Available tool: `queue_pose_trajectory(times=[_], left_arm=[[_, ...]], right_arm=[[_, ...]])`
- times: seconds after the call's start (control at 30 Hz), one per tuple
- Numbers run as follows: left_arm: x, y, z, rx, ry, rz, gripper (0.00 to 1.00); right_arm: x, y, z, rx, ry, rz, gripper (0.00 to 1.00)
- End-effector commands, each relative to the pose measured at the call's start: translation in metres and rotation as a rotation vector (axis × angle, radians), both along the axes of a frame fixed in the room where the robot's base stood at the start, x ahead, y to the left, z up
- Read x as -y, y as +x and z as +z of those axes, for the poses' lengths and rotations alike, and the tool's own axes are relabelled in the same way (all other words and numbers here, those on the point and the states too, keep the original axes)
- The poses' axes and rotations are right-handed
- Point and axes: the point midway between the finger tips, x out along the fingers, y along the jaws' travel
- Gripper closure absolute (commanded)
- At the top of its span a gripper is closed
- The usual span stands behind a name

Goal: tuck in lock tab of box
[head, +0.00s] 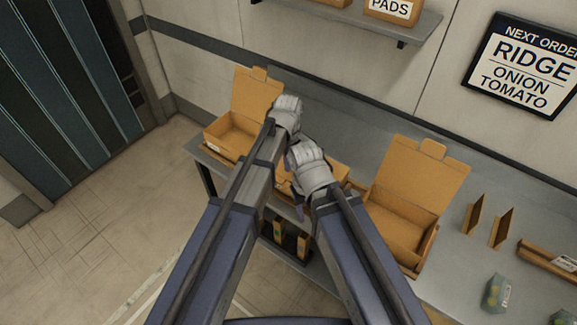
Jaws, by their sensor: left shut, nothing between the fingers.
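A cardboard box (283,188) sits in the middle of the grey table, mostly hidden behind my arms and grippers. Its lock tab cannot be made out. My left gripper (287,108) is shut and empty, at the far side of this box. My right gripper (306,158) is just nearer and to the right, over the box; its fingers are too unclear to tell open from shut. A second box (256,97) stands open at the left with its lid up and a tab on top. A third box (413,180) stands open at the right, lid up, its tab (433,148) showing.
The grey table (455,262) runs along the wall. Two upright cardboard pieces (474,214), a low cardboard tray (548,262) and a small greenish pack (496,292) are at the right. A shelf (345,17) hangs above. Open floor lies at the left.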

Motion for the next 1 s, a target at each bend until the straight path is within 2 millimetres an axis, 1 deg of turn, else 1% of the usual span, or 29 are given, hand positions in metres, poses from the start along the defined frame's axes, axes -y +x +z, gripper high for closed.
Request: queue_pose_trajectory(times=[0.03,0.7,0.83,1.0], left_arm=[[0.0,0.0,-0.012,0.0,0.0,0.0,1.0],[0.0,0.0,-0.104,0.0,0.0,0.0,1.0],[0.0,0.0,-0.116,0.0,0.0,0.0,1.0],[0.0,0.0,-0.12,0.0,0.0,0.0,1.0]], right_arm=[[0.0,0.0,-0.012,0.0,0.0,-0.001,0.5],[0.0,0.0,-0.104,0.002,-0.002,0.012,0.5],[0.0,0.0,-0.116,0.0,-0.002,0.013,0.5],[0.0,0.0,-0.12,0.001,-0.002,0.012,0.5]])
